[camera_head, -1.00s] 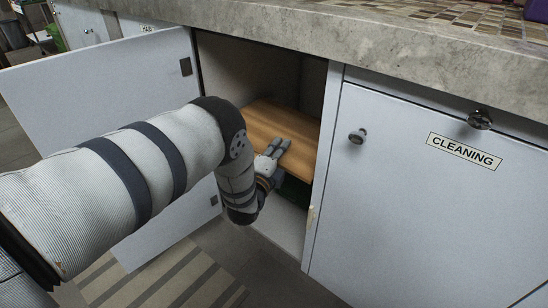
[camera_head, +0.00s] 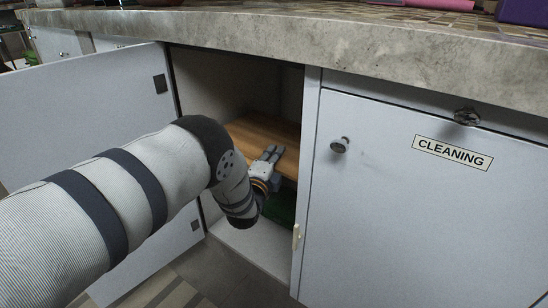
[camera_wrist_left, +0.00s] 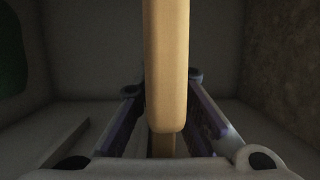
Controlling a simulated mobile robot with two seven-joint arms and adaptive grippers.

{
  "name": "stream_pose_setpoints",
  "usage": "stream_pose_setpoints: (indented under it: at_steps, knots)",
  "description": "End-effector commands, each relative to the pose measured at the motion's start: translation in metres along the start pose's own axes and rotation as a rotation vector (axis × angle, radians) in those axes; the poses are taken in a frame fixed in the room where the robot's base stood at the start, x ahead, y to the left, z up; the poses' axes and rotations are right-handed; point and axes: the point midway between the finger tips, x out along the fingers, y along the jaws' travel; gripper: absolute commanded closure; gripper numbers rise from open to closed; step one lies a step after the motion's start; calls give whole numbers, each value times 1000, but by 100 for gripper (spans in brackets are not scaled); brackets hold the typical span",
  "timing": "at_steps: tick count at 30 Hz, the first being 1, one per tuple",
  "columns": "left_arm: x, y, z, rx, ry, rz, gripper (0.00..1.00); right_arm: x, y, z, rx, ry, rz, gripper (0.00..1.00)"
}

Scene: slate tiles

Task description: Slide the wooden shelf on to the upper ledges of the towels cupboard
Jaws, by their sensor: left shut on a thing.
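The wooden shelf (camera_head: 262,134) lies about level inside the open cupboard (camera_head: 236,84), in its upper-middle part. My left gripper (camera_head: 272,154) is shut on the shelf's front edge, its fingers along the board. In the left wrist view the shelf (camera_wrist_left: 166,65) shows edge-on as a tan band between the fingers of my left gripper (camera_wrist_left: 165,125). The ledges are not clearly visible, so I cannot tell if the shelf rests on them. My right gripper is not in view.
The cupboard's white door (camera_head: 85,110) stands open to the left. A closed door with a CLEANING label (camera_head: 452,152) is on the right. A stone worktop (camera_head: 300,50) overhangs above. Something dark green (camera_head: 281,207) sits below the shelf inside the cupboard.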

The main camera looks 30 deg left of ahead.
Motion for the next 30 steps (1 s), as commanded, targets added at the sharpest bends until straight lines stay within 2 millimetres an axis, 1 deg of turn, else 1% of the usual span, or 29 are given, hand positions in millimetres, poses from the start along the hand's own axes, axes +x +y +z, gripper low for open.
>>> stream_pose_setpoints:
  at_steps: [1, 5, 30]
  knots:
    - [1, -2, 0, 0, 0, -6, 100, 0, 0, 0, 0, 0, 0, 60]
    - [1, -2, 0, 0, 0, -6, 100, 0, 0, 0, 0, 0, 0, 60]
    - [0, 10, 0, 0, 0, -6, 100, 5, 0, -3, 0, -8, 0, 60]
